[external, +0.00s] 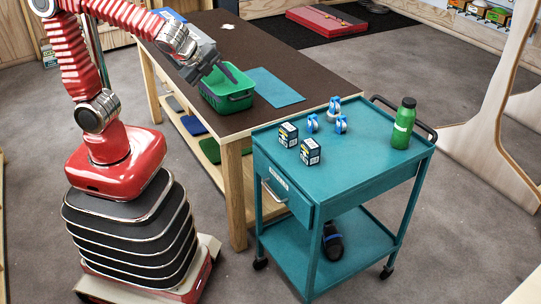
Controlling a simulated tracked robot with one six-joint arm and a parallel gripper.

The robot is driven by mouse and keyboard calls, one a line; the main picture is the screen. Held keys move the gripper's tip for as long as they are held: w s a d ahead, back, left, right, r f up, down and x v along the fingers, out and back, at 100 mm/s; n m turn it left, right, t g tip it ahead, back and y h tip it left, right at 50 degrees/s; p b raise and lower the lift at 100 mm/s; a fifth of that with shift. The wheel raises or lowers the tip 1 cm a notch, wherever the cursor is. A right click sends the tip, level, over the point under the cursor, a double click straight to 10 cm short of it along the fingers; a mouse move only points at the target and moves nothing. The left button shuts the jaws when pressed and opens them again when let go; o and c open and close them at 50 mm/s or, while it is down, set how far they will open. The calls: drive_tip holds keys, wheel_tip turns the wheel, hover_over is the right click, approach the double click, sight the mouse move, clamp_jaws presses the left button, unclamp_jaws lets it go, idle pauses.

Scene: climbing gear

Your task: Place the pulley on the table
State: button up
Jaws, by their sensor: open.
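Three small blue-and-silver pieces stand on the top of the teal cart: one at the left (312,123), one at the back (334,105) and one at the front right (341,124). They look like pulleys, but they are too small to be sure. The table (290,50) has a dark brown top and wooden legs. My gripper (221,76) is open over the green basket (228,98) on the table, apart from the blue pieces. Its jaws hide part of the basket's inside, and I see nothing held.
The teal cart (375,165) stands close to the table's front right end. A flat blue mat (274,87) lies right of the basket. The table's far part is mostly clear.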

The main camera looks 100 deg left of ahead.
drive_tip(key=s+d+n+t+h, duration=0.1)
drive_tip(key=s+d+n+h, duration=0.4)
drive_tip(key=s+d+n, duration=0.3)
drive_tip(key=s+d, duration=0.4)
drive_tip(key=s, duration=0.2)
drive_tip(key=shift+d+f, duration=0.2)
drive_tip(key=shift+f, duration=0.1)
drive_tip(key=shift+c, duration=0.3)
drive_tip(key=shift+c, duration=1.4)
drive_tip(key=shift+w, duration=0.15)
